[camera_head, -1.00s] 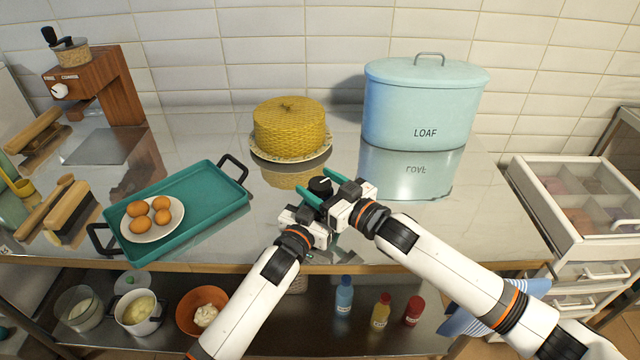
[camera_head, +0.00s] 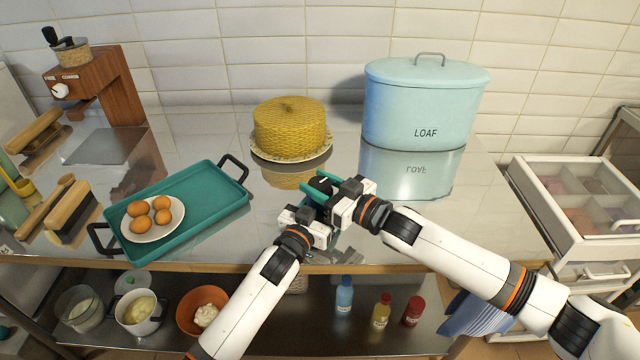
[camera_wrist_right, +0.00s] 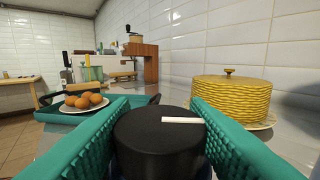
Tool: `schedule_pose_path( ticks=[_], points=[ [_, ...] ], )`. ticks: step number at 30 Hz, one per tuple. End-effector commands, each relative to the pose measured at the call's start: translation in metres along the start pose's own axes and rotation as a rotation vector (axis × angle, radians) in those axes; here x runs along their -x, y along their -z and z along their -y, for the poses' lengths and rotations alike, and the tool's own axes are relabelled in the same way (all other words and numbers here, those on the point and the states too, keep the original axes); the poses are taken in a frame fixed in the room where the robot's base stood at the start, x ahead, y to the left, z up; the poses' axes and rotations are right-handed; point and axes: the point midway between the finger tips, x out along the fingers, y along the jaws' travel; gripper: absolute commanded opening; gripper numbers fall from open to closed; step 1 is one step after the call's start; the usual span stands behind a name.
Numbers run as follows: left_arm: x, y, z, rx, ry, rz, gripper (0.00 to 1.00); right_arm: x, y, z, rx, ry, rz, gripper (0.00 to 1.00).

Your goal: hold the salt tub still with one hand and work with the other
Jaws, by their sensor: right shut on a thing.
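The salt tub is mostly hidden between my two grippers near the counter's front edge. Its black lid (camera_head: 321,184) shows at the top. In the right wrist view the round lid (camera_wrist_right: 158,140) bears a white mark, with a sliver of dark blue below. My right gripper (camera_head: 324,187) is shut on the lid, with a teal finger on each side. My left gripper (camera_head: 311,213) is low at the tub's front left. Its fingers are hidden, so I cannot tell whether they grip the tub.
A teal tray (camera_head: 205,192) with a plate of eggs (camera_head: 152,217) lies left. A yellow domed cover (camera_head: 290,127) stands behind, and a blue loaf bin (camera_head: 420,105) at back right. Bottles (camera_head: 382,310) and bowls are on the lower shelf. The counter right of the grippers is fairly clear.

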Motion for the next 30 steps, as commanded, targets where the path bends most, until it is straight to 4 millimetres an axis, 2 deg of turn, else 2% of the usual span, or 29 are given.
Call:
schedule_pose_path(
  ticks=[18, 30],
  points=[
    [-0.0002, 0.0001, 0.003, 0.001, 0.005, 0.0, 0.26, -0.0011, -0.0012, 0.002, 0.001, -0.508, 0.002, 0.2],
    [0.0, 0.0001, 0.0034, 0.001, 0.005, 0.001, 0.26, -0.0009, -0.0018, 0.0019, 0.001, -0.722, 0.005, 0.2]
  ],
)
